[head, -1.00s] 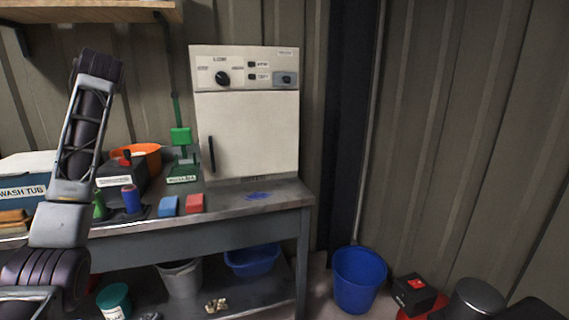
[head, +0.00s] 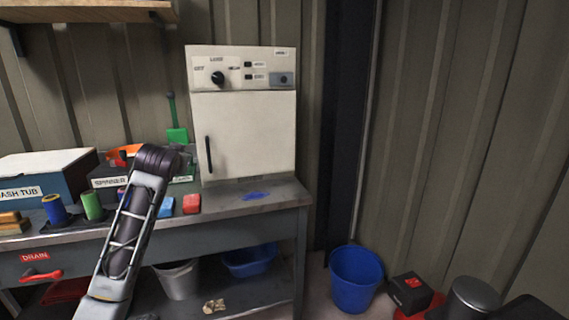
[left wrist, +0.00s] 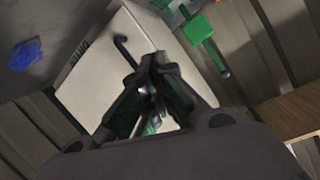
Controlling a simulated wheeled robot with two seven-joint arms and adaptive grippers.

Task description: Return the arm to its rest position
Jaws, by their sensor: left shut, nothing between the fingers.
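My left arm rises from the bottom left of the head view, and its dark joint hides part of the bench and the things behind it. The gripper itself cannot be made out there. In the left wrist view my left gripper (left wrist: 155,62) has its dark fingers together, with nothing held. Behind it is the white cabinet (left wrist: 100,65) with its dark handle, seen tilted. The same cabinet (head: 245,135) stands upright on the bench in the head view, door closed. My right gripper is not in view.
The grey bench (head: 275,196) carries a wash tub (head: 50,180), blue (head: 55,209) and green (head: 92,206) spools, and a red block (head: 192,204). A wooden shelf (head: 90,14) overhangs top left. A blue bucket (head: 355,279) stands on the floor, right of the bench.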

